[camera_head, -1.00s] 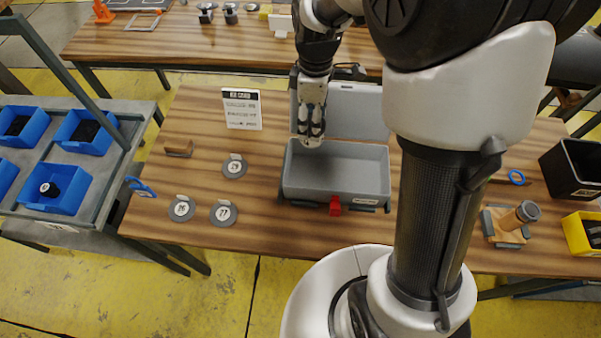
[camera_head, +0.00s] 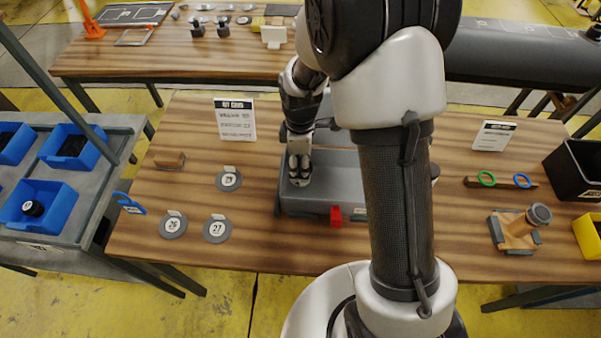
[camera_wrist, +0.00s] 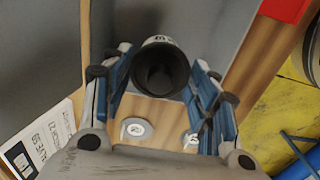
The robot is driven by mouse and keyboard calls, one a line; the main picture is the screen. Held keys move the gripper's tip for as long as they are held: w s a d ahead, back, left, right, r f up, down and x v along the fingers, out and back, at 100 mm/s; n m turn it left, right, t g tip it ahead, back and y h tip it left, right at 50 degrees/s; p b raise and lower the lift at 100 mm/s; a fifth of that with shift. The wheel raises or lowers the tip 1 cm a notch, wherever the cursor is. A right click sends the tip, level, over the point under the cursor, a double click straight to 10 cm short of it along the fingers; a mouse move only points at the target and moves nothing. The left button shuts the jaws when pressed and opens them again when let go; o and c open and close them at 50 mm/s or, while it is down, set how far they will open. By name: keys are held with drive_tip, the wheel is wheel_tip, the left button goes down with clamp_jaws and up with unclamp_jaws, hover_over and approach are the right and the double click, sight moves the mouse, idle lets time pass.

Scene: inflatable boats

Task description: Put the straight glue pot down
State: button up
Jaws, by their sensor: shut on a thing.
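My gripper (camera_head: 299,178) is at the left end of the grey open box (camera_head: 300,205) in the head view. In the wrist view my gripper (camera_wrist: 165,75) has its blue-padded fingers on both sides of a dark round pot (camera_wrist: 160,75) with a pale, marked band at its top edge. I take it to be the straight glue pot, and the fingers are shut on it. In the head view the pot is not clearly told apart from the fingers. I cannot tell its height above the box floor.
Numbered grey discs (camera_head: 217,229) lie on the wooden table left of the box, with bare wood around them. A sign (camera_head: 235,119) stands behind them. A red latch (camera_head: 336,215) sits on the box front. Blue bins (camera_head: 38,222) are at left. My arm hides the box's right part.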

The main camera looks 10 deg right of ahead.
sight(300, 171)
drive_tip(key=shift+f+b, duration=0.65)
drive_tip(key=shift+f, duration=1.4)
drive_tip(key=shift+f, duration=0.15)
drive_tip(key=o, duration=1.5)
drive_tip(key=shift+c, duration=0.2)
